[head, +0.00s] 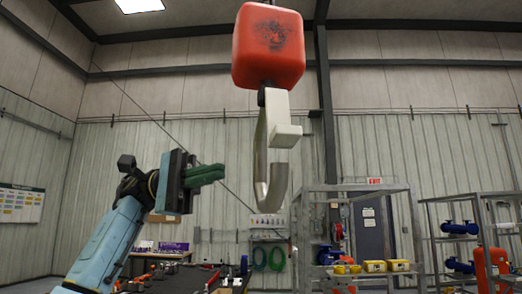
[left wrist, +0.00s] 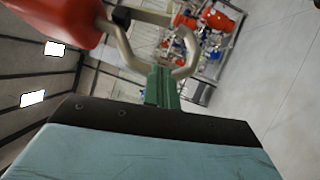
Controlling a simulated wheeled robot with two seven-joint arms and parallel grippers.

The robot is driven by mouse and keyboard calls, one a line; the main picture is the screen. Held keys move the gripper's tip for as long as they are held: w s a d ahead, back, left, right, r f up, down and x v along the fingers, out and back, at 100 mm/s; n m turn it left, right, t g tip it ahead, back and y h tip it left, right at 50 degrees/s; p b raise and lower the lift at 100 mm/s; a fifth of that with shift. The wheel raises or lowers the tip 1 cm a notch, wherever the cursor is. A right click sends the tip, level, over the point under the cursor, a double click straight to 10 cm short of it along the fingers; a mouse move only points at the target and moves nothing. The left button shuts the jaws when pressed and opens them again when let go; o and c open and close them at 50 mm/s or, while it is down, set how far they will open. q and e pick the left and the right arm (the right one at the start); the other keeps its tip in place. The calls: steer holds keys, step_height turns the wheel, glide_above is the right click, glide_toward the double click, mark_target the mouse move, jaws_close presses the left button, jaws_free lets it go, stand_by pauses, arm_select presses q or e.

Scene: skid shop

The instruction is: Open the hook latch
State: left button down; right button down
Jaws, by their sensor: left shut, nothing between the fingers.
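A grey hook (head: 261,160) hangs under a red block (head: 268,47) in the upper middle of the head view. A pale boxy piece (head: 281,120), which looks like the latch, sits at the hook's upper part, above the upturned tip. My left gripper (head: 222,171) has green fingers, shut and empty, pointing right toward the hook. It is left of the hook with a visible gap. In the left wrist view the green fingers (left wrist: 162,72) overlap the view of the hook (left wrist: 190,50), and the red block (left wrist: 68,18) is at upper left. My right gripper is not in view.
A metal frame rack (head: 303,230) with yellow-topped boxes (head: 374,266) stands behind at right. Another rack with blue and red parts (head: 459,228) is farther right. A dark table (head: 185,280) is low in the background. The air around the hook is clear.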

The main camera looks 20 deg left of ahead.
mark_target(255, 162)
arm_select(q)
steer(key=x, duration=0.9)
steer(key=shift+s+d+r, duration=0.25)
steer(key=shift+s+d, duration=0.6)
steer(key=shift+s, duration=0.3)
steer(key=shift+s+d+r, duration=0.1)
steer(key=shift+s+d, duration=0.2)
steer(key=shift+s, duration=0.1)
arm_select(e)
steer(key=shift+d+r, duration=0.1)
